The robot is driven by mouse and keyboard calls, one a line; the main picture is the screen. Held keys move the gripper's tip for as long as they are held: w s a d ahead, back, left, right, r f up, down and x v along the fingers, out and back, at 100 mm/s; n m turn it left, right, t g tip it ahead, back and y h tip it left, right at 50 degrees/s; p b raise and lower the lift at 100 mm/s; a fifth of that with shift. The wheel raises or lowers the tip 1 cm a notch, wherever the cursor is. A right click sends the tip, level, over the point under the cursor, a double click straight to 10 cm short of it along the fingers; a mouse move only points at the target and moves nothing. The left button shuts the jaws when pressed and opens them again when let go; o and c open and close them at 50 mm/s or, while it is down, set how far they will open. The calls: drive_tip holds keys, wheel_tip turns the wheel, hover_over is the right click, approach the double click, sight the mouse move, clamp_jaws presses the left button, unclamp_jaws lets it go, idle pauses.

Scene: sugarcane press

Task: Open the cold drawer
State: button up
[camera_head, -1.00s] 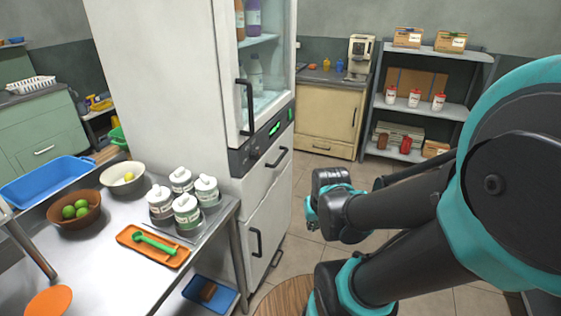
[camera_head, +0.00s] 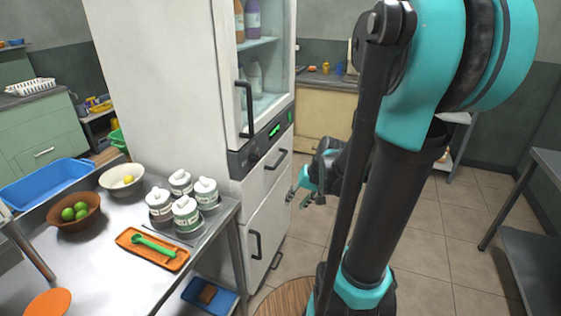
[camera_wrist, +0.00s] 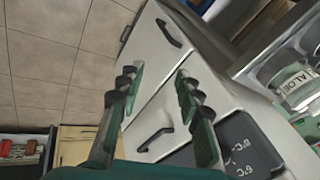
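The tall white fridge has a drawer front (camera_head: 279,165) with a dark handle (camera_head: 276,160) just under its control panel. The drawer looks shut. In the wrist view the fridge appears turned, with the drawer handle (camera_wrist: 155,138) at lower centre, between and beyond the fingers. My gripper (camera_head: 297,197) is to the right of the fridge front, below the drawer handle's height in the picture. In the wrist view my gripper (camera_wrist: 158,78) has its fingers spread with nothing between them. It appears apart from the handle.
A lower front with a vertical handle (camera_head: 256,245) is below the drawer. The glass door (camera_head: 262,75) above is shut. A metal table (camera_head: 110,265) with bowls and jars stands left of the fridge. Another table (camera_head: 545,215) is at right. Tiled floor (camera_head: 430,240) is clear between.

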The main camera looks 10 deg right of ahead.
drive_tip(key=w+m+y, duration=0.2)
drive_tip(key=w+y, duration=0.1)
drive_tip(key=w, duration=0.6)
drive_tip(key=m+t+y, duration=0.2)
drive_tip(key=t+y, duration=0.2)
drive_tip(key=y, duration=0.3)
approach(282, 159)
drive_tip(key=x, duration=1)
drive_tip(key=shift+w+a+f, duration=0.2)
drive_tip(key=shift+f, duration=0.05)
drive_tip(key=shift+c, duration=0.2)
clamp_jaws()
